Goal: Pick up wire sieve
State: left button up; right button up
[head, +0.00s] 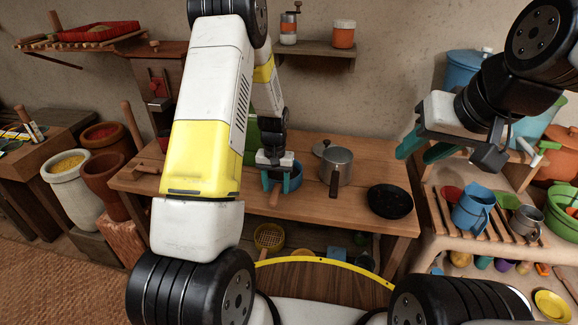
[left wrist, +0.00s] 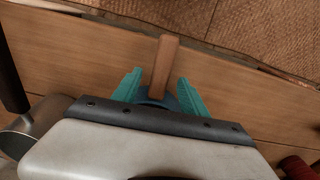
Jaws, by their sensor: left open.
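The wire sieve, as far as I can tell, is the blue round piece (head: 297,174) with a wooden handle (head: 274,196) on the wooden table. Its handle points toward the table's front edge. My left gripper (head: 275,182) is open just above the handle's base. In the left wrist view the handle (left wrist: 165,62) lies between the open teal fingers of my left gripper (left wrist: 160,92), apart from both. The blue part is mostly hidden behind the gripper body. My right gripper (head: 425,148) is raised at the right, open and empty.
A grey pot (head: 340,168) stands just right of the left gripper, and a black pan (head: 390,201) lies farther right. The table's front (head: 325,213) is clear. The right rack holds a blue jug (head: 471,208). A yellow basket (head: 268,237) is on the lower shelf.

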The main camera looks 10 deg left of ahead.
aim_at(276, 190)
pick_arm(q)
notch_tip(276, 190, down, 4)
jog(key=shift+r, duration=0.1)
grip_shut()
